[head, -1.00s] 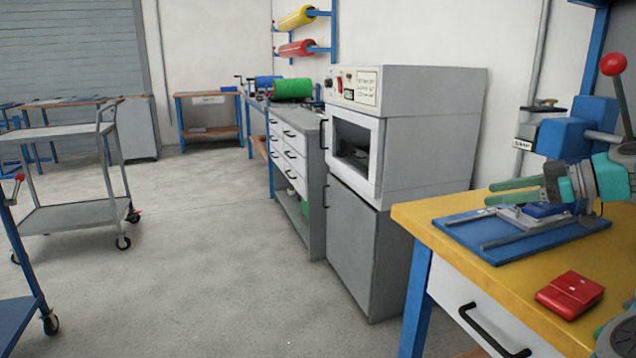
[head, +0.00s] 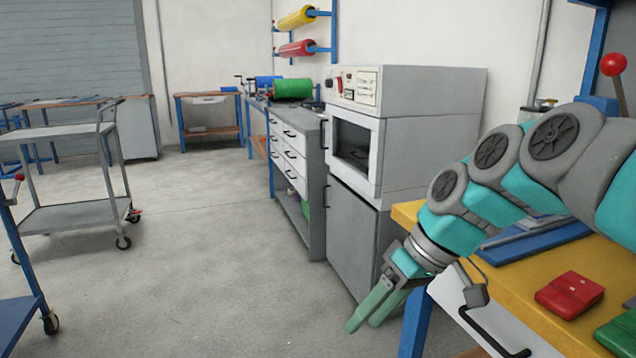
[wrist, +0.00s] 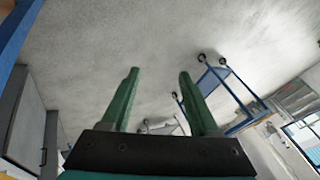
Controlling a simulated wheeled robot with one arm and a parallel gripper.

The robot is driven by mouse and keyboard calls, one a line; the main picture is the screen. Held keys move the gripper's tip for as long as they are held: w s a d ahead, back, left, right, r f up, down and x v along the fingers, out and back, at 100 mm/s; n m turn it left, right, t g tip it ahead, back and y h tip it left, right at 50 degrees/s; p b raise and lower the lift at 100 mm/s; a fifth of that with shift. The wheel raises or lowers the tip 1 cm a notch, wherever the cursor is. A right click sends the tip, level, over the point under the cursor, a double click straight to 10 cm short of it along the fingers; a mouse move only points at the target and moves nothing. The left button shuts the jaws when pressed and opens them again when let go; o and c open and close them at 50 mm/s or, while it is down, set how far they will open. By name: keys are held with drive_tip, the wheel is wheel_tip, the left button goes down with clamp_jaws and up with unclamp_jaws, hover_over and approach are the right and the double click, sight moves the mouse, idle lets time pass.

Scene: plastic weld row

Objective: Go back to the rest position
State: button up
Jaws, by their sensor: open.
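My gripper (head: 368,322) is open and empty, with two green fingers pointing down and to the left. In the head view it hangs in front of the yellow bench's left end, over the floor. In the wrist view my gripper (wrist: 157,85) shows its two fingers wide apart with only floor and distant trolleys between them. My arm reaches in from the right across the bench and hides much of the blue press and its base plate.
The yellow-topped bench (head: 522,305) carries a red block (head: 570,295), a green block (head: 617,332) and a blue plate (head: 535,238). A grey oven cabinet (head: 430,140) stands behind my gripper. A trolley (head: 70,215) stands at the left. The middle floor (head: 220,260) is clear.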

drive_tip(key=s+d+f+m+g+h, duration=0.1)
drive_tip(key=s+d+f+m+h, duration=0.2)
drive_tip(key=s+f, duration=0.4)
drive_tip(key=s+d+f+m+g+h, duration=0.1)
drive_tip(key=s+d+f+m+h, duration=0.2)
drive_tip(key=s+f, duration=0.5)
drive_tip(key=s+d+m, duration=0.1)
drive_tip(key=s, duration=0.4)
drive_tip(key=shift+f, duration=0.25)
drive_tip(key=shift+s+r, duration=0.1)
drive_tip(key=shift+s, duration=0.05)
idle(0.5)
